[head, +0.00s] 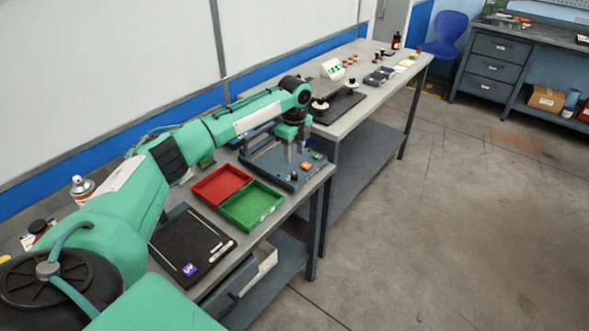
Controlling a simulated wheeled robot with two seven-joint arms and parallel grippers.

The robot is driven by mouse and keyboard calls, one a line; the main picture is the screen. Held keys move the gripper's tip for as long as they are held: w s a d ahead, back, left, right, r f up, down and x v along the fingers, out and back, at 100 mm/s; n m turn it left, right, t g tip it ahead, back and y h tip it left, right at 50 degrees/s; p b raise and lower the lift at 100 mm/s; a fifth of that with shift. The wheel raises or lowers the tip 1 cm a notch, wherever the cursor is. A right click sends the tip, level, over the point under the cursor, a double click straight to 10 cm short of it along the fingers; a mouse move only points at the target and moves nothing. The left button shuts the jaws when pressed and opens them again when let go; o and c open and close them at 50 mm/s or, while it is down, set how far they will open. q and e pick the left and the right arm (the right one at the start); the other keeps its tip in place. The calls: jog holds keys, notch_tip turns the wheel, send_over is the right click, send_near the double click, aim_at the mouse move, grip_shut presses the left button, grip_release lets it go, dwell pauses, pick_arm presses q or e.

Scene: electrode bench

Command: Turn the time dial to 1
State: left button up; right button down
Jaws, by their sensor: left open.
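A dark blue-grey device (262,160) sits on the near bench with small controls on its right part. These include an orange control (305,166), a green one (318,156) and a small knob-like one (293,176). They are too small for me to read any marks or tell which is the time dial or where it points. My left gripper (295,155) points down over the device, open, with its fingers just behind the controls. The fingers hide part of the device; I cannot tell if they touch it. My right gripper is out of view.
A red tray (221,180) and a green tray (278,204) lie left and in front of the device. A black pad with a purple item (190,269) is nearer. A second bench (352,121) behind holds a black board and small items. The floor at right is clear.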

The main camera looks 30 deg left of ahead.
aim_at(294, 174)
pick_arm(q)
notch_tip(294, 174, down, 8)
jog(key=shift+f+p, duration=0.1)
jog(key=shift+p, duration=0.25)
jog(key=shift+c, duration=0.2)
grip_shut()
